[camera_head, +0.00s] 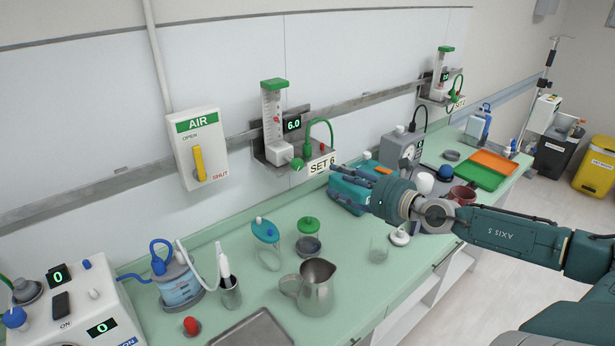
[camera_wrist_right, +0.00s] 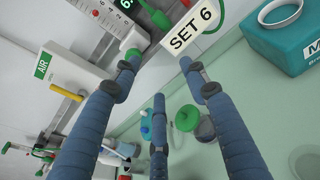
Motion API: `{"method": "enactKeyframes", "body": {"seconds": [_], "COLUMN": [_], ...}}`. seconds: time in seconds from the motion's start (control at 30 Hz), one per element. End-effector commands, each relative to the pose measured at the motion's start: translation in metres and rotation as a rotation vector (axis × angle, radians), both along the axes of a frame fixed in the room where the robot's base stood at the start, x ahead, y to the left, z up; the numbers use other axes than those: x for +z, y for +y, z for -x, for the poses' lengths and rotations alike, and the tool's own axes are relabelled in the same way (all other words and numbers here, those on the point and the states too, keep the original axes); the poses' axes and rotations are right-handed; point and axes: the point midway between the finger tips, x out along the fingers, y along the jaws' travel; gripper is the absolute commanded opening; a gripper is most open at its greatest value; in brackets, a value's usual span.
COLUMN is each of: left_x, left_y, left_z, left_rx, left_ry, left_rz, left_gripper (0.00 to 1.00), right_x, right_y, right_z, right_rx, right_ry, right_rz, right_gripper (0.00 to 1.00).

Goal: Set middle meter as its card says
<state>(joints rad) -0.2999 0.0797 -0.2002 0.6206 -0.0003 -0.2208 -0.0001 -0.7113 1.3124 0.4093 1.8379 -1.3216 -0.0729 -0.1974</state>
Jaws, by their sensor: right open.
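The meter (camera_head: 275,115) with a clear scaled tube and green cap hangs on the wall rail. Its display (camera_head: 292,124) reads 6.0, and the card (camera_head: 320,165) below reads SET 6. Its green knob (camera_head: 297,164) faces the room. In the right wrist view the card (camera_wrist_right: 190,28) is beyond the fingers, and the green knob (camera_wrist_right: 132,54) shows by the left fingertip; I cannot tell if they touch. My right gripper (camera_head: 345,177) is open and empty, to the right of the knob in the head view, with its fingers (camera_wrist_right: 158,75) spread. My left gripper is out of view.
A second meter (camera_head: 441,75) hangs farther right. The AIR box (camera_head: 200,147) with a yellow lever is left. A steel jug (camera_head: 315,287), jars and a teal box (camera_head: 348,190) stand on the green counter below. Orange (camera_head: 495,161) and green trays lie farther right.

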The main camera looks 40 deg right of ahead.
Motion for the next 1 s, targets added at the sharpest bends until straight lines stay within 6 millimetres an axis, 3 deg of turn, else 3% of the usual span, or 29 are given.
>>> {"method": "enactKeyframes", "body": {"seconds": [0.1, 0.3, 1.0], "left_x": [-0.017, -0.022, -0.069], "left_y": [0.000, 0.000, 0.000], "left_z": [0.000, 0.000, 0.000], "left_rx": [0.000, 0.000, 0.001], "left_ry": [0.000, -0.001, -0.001], "left_rz": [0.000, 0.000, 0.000], "left_gripper": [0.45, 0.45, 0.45], "right_x": [-0.002, 0.008, 0.008], "right_y": [0.016, 0.035, 0.043], "right_z": [0.000, 0.002, -0.044], "right_rx": [0.024, 0.062, 0.060], "right_ry": [-0.111, -0.208, -0.214], "right_rz": [0.088, 0.151, 0.153], "right_gripper": [0.44, 0.44, 0.44]}}
